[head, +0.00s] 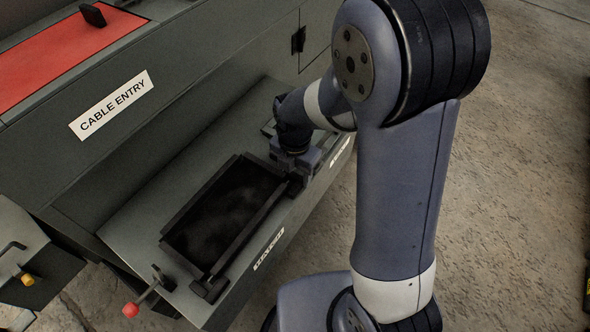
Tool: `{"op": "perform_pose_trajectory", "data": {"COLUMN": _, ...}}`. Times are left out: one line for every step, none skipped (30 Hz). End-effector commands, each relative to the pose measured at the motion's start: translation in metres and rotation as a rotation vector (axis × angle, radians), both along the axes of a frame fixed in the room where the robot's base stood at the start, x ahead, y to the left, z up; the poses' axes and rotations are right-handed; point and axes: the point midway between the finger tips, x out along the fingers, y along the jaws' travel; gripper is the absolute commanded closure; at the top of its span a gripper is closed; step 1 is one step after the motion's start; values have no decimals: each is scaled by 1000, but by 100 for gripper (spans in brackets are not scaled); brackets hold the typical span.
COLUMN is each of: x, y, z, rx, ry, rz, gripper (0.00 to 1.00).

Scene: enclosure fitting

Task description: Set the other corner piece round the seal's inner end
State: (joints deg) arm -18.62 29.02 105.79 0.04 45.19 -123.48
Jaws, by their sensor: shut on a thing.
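A dark rectangular opening with a raised black rim, which looks like the seal (190,208), lies on the grey shelf. A small dark block, perhaps a corner piece (209,289), sits at its lower corner. My gripper (296,172) is low over the shelf at the rim's right corner. It is shut on a small dark piece, apparently the other corner piece (295,185). The piece is mostly hidden by the gripper and the shadow. I cannot tell whether it touches the rim.
The grey cabinet's front wall with a CABLE ENTRY label (111,105) rises behind the shelf (135,228). A red-knobbed lever (131,310) sticks out at the shelf's lower left. A grey box with a yellow-tipped handle (27,280) stands at far left. Concrete floor lies right.

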Motion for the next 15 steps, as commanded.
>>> {"op": "perform_pose_trajectory", "data": {"x": 0, "y": 0, "z": -1, "rx": 0, "ry": 0, "rz": 0, "gripper": 72}}
{"op": "perform_pose_trajectory", "data": {"x": 0, "y": 0, "z": -2, "rx": 0, "ry": 0, "rz": 0, "gripper": 72}}
{"op": "perform_pose_trajectory", "data": {"x": 0, "y": 0, "z": -3, "rx": 0, "ry": 0, "rz": 0, "gripper": 72}}
{"op": "perform_pose_trajectory", "data": {"x": 0, "y": 0, "z": -5, "rx": 0, "ry": 0, "rz": 0, "gripper": 72}}
{"op": "perform_pose_trajectory", "data": {"x": 0, "y": 0, "z": -3, "rx": 0, "ry": 0, "rz": 0, "gripper": 44}}
{"op": "perform_pose_trajectory", "data": {"x": 0, "y": 0, "z": -3, "rx": 0, "ry": 0, "rz": 0, "gripper": 41}}
{"op": "perform_pose_trajectory", "data": {"x": 0, "y": 0, "z": -3, "rx": 0, "ry": 0, "rz": 0, "gripper": 38}}
{"op": "perform_pose_trajectory", "data": {"x": 0, "y": 0, "z": -3, "rx": 0, "ry": 0, "rz": 0, "gripper": 36}}
{"op": "perform_pose_trajectory", "data": {"x": 0, "y": 0, "z": -3, "rx": 0, "ry": 0, "rz": 0, "gripper": 33}}
{"op": "perform_pose_trajectory", "data": {"x": 0, "y": 0, "z": -3, "rx": 0, "ry": 0, "rz": 0, "gripper": 30}}
{"op": "perform_pose_trajectory", "data": {"x": 0, "y": 0, "z": -3, "rx": 0, "ry": 0, "rz": 0, "gripper": 28}}
{"op": "perform_pose_trajectory", "data": {"x": 0, "y": 0, "z": -2, "rx": 0, "ry": 0, "rz": 0, "gripper": 25}}
{"op": "perform_pose_trajectory", "data": {"x": 0, "y": 0, "z": -2, "rx": 0, "ry": 0, "rz": 0, "gripper": 25}}
{"op": "perform_pose_trajectory", "data": {"x": 0, "y": 0, "z": -2, "rx": 0, "ry": 0, "rz": 0, "gripper": 25}}
{"op": "perform_pose_trajectory", "data": {"x": 0, "y": 0, "z": -2, "rx": 0, "ry": 0, "rz": 0, "gripper": 25}}
